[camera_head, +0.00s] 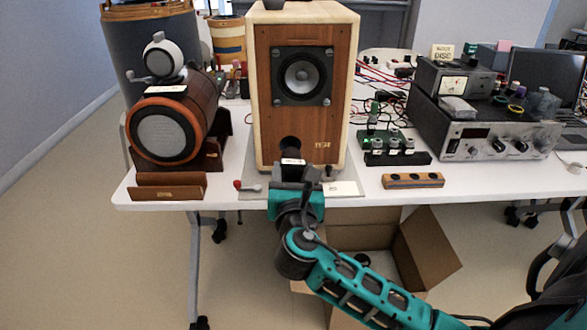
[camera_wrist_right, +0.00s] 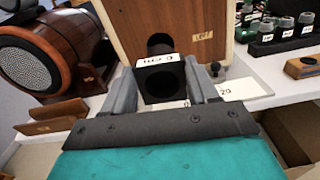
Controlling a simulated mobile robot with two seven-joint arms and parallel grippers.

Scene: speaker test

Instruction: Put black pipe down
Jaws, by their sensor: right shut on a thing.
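The black pipe (camera_wrist_right: 160,82) is a short black piece with a white label on top and a round opening facing the wrist camera. My right gripper (camera_wrist_right: 164,92) is shut on it, one grey finger on each side. In the head view the pipe (camera_head: 293,162) is at the table's front edge, just in front of the wooden speaker (camera_head: 265,120). The speaker's dark round port (camera_head: 290,144) shows right behind it. I cannot tell whether the pipe touches the table or the speaker. My left gripper is not in view.
A white table (camera_head: 360,190) carries everything. A brown cylindrical speaker (camera_head: 172,122) stands left on a wooden stand. A wooden block with holes (camera_head: 412,181), a row of knobs (camera_head: 397,158) and a silver amplifier (camera_head: 490,140) stand right. An open cardboard box (camera_head: 425,250) is below.

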